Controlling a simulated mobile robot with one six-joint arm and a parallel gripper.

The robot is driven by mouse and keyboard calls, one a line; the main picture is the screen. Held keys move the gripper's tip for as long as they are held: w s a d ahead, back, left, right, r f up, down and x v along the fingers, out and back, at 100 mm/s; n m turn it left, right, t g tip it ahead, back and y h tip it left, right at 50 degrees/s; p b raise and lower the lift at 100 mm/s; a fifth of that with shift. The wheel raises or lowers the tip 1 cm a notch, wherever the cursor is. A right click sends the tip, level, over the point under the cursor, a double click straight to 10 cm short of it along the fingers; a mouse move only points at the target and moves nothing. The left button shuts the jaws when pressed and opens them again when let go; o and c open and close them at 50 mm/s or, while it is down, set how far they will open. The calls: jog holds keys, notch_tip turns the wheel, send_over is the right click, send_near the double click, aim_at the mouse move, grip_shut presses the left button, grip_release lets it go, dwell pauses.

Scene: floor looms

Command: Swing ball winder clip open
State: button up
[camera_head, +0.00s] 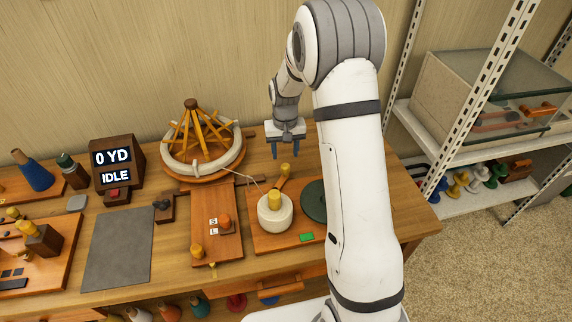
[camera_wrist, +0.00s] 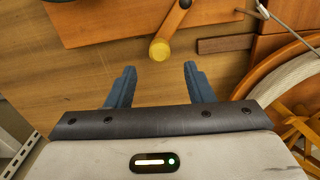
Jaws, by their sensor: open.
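The ball winder (camera_head: 259,238) is a wooden board with a cream yarn ball (camera_head: 275,213) and a dark green disc (camera_head: 314,200). At its back edge is an orange wooden arm with a yellow knob (camera_head: 285,169), which looks like the clip. In the wrist view the orange arm (camera_wrist: 174,20) ends in the yellow knob (camera_wrist: 160,50), just beyond my fingertips and in line with the gap between them. My gripper (camera_head: 287,153) is open and empty, with blue fingers, behind the winder; it also shows in the wrist view (camera_wrist: 160,68). No contact with the knob is visible.
An umbrella swift (camera_head: 200,145) with a white skein stands left of my gripper, its yarn running to the winder. A board marked S and L (camera_head: 215,235) lies beside the winder. A display (camera_head: 115,165) reads 0 YD, IDLE. Metal shelving (camera_head: 480,140) stands right.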

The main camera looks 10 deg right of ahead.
aim_at(285, 165)
notch_tip(285, 165, down, 8)
jog(key=shift+r+p, duration=0.15)
jog(key=shift+p, duration=0.35)
jog(key=shift+c, duration=0.3)
grip_shut()
